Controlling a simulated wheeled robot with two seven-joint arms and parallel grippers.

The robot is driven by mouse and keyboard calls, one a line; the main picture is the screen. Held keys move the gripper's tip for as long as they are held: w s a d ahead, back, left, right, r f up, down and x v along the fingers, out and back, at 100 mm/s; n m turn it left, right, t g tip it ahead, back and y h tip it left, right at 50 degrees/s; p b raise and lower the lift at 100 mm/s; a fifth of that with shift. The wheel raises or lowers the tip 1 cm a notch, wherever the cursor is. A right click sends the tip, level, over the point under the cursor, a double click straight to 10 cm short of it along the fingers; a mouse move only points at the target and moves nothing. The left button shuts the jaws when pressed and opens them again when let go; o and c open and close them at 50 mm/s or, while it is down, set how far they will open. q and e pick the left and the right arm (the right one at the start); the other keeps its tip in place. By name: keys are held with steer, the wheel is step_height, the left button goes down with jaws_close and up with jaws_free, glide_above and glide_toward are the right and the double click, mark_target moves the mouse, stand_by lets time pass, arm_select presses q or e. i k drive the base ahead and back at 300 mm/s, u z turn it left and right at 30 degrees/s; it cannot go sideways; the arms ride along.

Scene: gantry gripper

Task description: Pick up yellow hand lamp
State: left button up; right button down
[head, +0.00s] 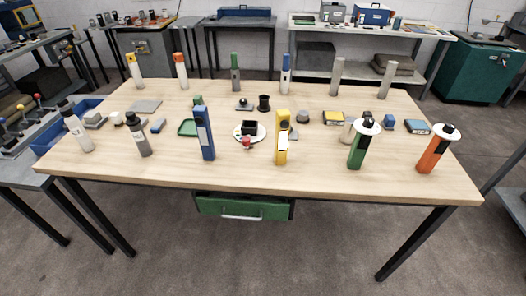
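A yellow hand lamp (282,146) stands upright near the front middle of the wooden table (335,177). It is a tall, narrow block with a white patch and a dark spot on its face. Nothing stands in front of it. Neither of my grippers is in the head view.
A blue upright tool (204,136) and a white plate (238,138) stand left of the lamp. Green (356,157) and orange (430,158) white-topped tools stand to its right. Small items and upright bottles fill the back. The table's front strip is clear.

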mark_target(281, 136)
steer(key=z, duration=0.6)
steer(key=k, duration=0.8)
steer(key=z, duration=0.95)
steer(key=k, duration=0.5)
steer(key=z, duration=0.75)
steer(key=i, duration=1.8)
steer(key=u, duration=0.4)
steer(key=i, duration=1)
steer(key=u, duration=1.6)
steer(key=i, duration=0.85)
steer(key=u, duration=0.85)
